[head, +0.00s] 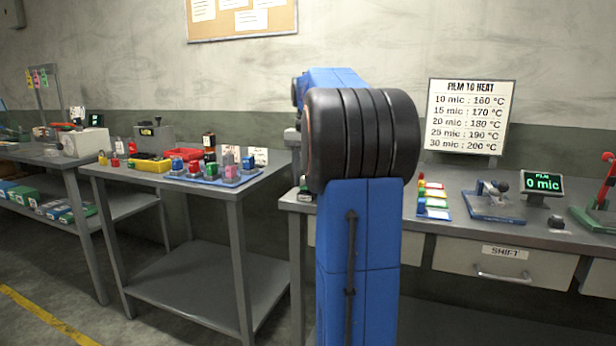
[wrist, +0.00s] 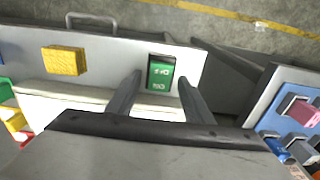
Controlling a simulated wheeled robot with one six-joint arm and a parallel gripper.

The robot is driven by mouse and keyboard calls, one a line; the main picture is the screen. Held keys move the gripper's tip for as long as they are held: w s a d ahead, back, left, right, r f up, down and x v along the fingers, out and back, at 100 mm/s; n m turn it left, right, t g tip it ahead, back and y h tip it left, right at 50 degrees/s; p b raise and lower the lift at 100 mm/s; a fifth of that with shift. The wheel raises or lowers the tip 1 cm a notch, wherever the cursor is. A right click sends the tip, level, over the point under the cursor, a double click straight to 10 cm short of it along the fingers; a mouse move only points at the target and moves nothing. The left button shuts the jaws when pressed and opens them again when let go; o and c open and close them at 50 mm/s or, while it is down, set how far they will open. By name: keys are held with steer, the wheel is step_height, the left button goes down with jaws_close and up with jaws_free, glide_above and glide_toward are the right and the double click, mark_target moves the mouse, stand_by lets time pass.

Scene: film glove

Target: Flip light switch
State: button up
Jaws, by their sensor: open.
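No plainly marked light switch shows. In the wrist view, a small dark-framed box with a green face and white marks (wrist: 161,75) lies near the edge of the workbench; I cannot tell whether it is the switch. My gripper (wrist: 159,80) is open and empty, its two dark fingers pointing toward the bench edge, one on each side of the green-faced box in the picture. Whether they touch it cannot be told. In the head view my blue arm stands in the middle and hides part of the right bench; my gripper is hidden there.
A yellow block (wrist: 63,60) lies left of the green-faced box. A blue tray (wrist: 278,85) with coloured blocks is on the neighbouring table, across a gap. The right bench (head: 455,235) also carries a film display (head: 543,184) and a heat chart (head: 467,116).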

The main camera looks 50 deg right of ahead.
step_height(320, 180, up, 17)
steer(key=shift+a+r, duration=0.2)
stand_by(0.4)
steer(key=shift+s, duration=0.1)
stand_by(0.4)
